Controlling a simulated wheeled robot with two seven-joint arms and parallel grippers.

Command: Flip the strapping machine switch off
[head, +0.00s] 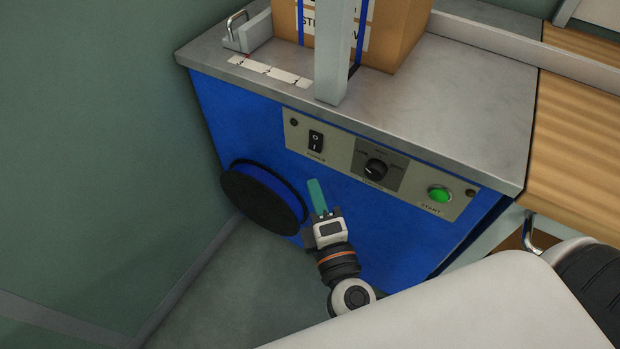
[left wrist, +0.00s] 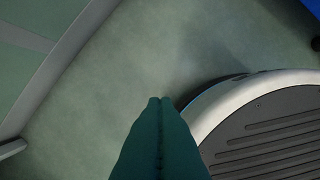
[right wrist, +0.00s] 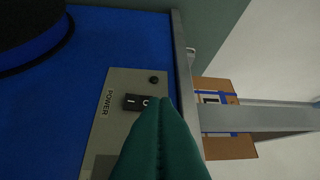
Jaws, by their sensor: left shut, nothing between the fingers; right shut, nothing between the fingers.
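The strapping machine (head: 262,118) is a blue cabinet with a grey metal top. Its black power switch (head: 316,140), marked O above and I below, sits at the left of the control panel; which side is pressed in cannot be told. My right gripper (head: 315,183) is shut and empty, its teal fingers pointing up just below the switch in the head view. In the right wrist view its fingertips (right wrist: 158,101) overlap the O end of the switch (right wrist: 132,102); contact cannot be told. My left gripper (left wrist: 160,100) is shut and empty over the floor, outside the head view.
The panel also carries a black knob (head: 376,169) and a green start button (head: 440,194). A black and blue reel (head: 262,197) juts out left of the right gripper. A strapped cardboard box (head: 400,30) stands on top behind a grey post (head: 333,60).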

